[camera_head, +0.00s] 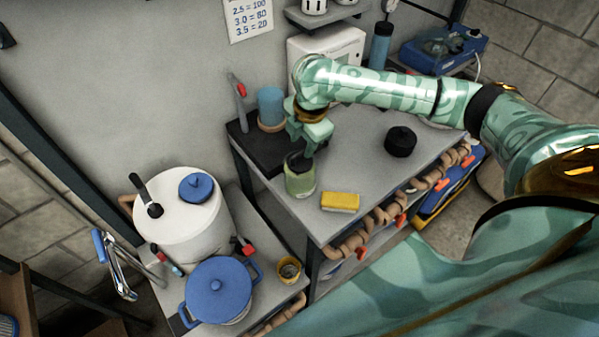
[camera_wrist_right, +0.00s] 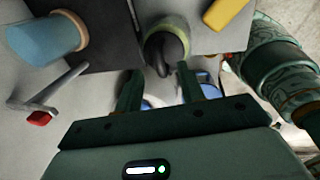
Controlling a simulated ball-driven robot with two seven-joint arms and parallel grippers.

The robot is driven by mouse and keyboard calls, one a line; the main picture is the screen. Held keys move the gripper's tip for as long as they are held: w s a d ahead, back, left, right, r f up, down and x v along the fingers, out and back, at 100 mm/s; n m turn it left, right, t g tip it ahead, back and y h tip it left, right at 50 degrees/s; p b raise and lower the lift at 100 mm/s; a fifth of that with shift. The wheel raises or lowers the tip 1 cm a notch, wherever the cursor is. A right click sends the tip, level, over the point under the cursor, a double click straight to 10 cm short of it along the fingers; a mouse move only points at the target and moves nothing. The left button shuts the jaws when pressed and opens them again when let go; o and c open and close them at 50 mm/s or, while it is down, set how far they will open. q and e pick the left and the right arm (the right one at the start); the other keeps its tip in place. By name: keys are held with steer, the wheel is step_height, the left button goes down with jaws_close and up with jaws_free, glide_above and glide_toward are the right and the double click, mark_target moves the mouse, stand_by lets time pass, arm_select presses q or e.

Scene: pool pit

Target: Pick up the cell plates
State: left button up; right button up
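My right gripper (camera_head: 306,146) points down over the pale green jar (camera_head: 300,182) on the grey bench. A dark piece (camera_head: 299,162) stands up out of the jar's mouth; it may be the cell plates, but I cannot tell for sure. In the right wrist view the fingers of my right gripper (camera_wrist_right: 158,72) are apart, with nothing seen held between them. The dark piece (camera_wrist_right: 157,54) and the jar (camera_wrist_right: 172,30) show just beyond the fingertips. Whether the fingers touch the piece is unclear. My left gripper is not in view.
A yellow sponge-like block (camera_head: 340,201) and a black round lid or pot (camera_head: 401,141) lie on the bench (camera_head: 352,150). A blue cup (camera_head: 271,106) and a red-tipped tool (camera_head: 240,108) are behind the gripper. A blue pot (camera_head: 218,289) and a white cooker (camera_head: 183,226) stand at lower left.

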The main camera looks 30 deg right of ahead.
mark_target(300, 151)
steer(key=f, duration=0.3)
steer(key=shift+w+b, duration=0.3)
steer(key=shift+w, duration=0.05)
steer(key=shift+r, duration=0.1)
jaws_close()
